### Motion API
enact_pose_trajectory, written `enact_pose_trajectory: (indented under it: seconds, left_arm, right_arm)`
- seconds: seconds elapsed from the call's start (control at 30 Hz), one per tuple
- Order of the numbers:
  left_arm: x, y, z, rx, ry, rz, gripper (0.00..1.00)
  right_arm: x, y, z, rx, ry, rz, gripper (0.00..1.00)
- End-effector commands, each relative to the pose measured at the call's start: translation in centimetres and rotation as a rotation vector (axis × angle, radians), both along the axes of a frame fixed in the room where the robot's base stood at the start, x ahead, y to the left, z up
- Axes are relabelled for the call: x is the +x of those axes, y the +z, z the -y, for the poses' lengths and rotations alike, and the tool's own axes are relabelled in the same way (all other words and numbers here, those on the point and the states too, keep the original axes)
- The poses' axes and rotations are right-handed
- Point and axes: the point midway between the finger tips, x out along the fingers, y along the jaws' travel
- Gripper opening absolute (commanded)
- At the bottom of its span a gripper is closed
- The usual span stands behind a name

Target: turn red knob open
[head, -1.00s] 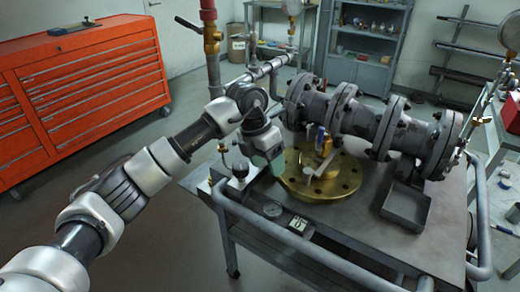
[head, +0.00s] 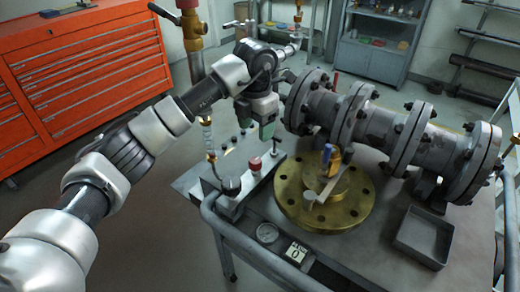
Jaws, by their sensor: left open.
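A small red knob (head: 255,164) stands on the grey control panel (head: 229,199) at the table's left edge. My left gripper (head: 268,137) hangs pointing down above and slightly right of the red knob, apart from it in the picture. Its greenish fingertips are open and seem to hold nothing. My right gripper is not in view.
A brass flange (head: 350,210) with a blue-handled part stands right of the panel. A large grey flanged pipe (head: 370,127) lies behind it. An empty grey tray (head: 425,236) is at the right. A gauge (head: 267,233) and small counter (head: 297,252) sit at the front.

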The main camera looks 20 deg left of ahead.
Motion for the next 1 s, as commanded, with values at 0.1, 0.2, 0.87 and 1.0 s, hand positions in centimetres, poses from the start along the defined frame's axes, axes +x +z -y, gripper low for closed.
enact_pose_trajectory:
  seconds: [0.1,0.2,0.87,1.0]
  left_arm:
    - [-0.1,-1.5,0.0,0.000,-0.001,-0.004,0.61]
    - [-0.1,-3.3,0.0,-0.001,-0.001,-0.005,0.61]
    - [-0.1,-10.6,0.0,-0.001,-0.001,0.000,0.61]
    - [-0.1,-10.5,0.0,-0.001,-0.001,0.000,0.61]
  right_arm:
    - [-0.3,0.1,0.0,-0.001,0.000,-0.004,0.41]
    - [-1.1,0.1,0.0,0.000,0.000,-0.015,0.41]
    - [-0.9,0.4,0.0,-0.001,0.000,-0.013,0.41]
    - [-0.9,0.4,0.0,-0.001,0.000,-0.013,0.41]
